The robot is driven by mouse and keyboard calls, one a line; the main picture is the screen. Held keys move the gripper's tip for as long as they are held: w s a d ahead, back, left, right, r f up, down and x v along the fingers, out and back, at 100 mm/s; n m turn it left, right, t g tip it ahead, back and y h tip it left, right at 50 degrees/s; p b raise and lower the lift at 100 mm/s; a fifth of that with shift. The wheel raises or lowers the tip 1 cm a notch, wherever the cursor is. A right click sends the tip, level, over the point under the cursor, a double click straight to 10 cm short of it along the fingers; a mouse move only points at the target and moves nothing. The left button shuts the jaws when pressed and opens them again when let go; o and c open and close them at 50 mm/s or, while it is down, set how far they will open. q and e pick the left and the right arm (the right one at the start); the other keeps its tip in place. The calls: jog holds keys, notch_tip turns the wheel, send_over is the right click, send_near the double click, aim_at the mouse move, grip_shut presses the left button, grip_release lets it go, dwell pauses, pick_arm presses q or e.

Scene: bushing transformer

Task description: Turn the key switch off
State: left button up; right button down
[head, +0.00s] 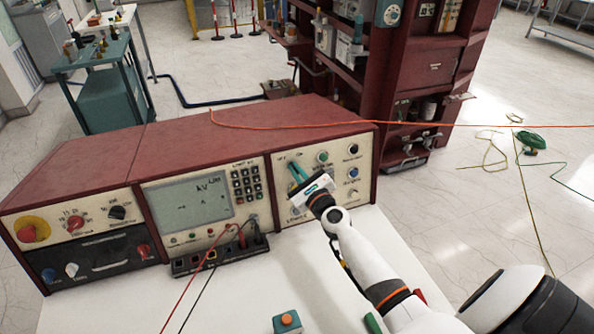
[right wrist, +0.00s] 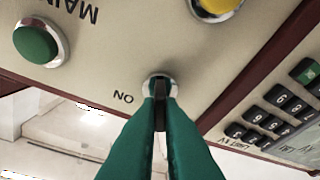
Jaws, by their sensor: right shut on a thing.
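The key switch (right wrist: 157,82) shows in the right wrist view as a round metal collar on the cream panel, with the letters ON beside it, upside down. A dark key (right wrist: 160,115) stands out of it. My right gripper (right wrist: 160,105) has its green fingers shut on the key, one on each side. In the head view my right gripper (head: 296,172) reaches the upper left of the right-hand panel (head: 329,205) and hides most of the switch. Which position the key points to I cannot tell. My left gripper is not in view.
A green button (right wrist: 36,42) and a yellow one (right wrist: 215,6) sit near the switch. The red-topped console (head: 180,135) carries a screen (head: 190,203), a keypad (head: 246,182) and a red knob (head: 28,231). A small orange-button box (head: 287,321) stands on the white table (head: 235,300).

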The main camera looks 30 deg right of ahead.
jog(key=n+y, duration=0.1)
jog(key=n, duration=0.3)
jog(key=shift+g+p, duration=0.3)
jog(key=shift+n+y, duration=0.3)
jog(key=shift+n, duration=0.1)
jog(key=c, duration=1.6)
grip_release()
jog(key=shift+s, duration=0.1)
jog(key=s+b, duration=0.1)
jog(key=s, duration=1.1)
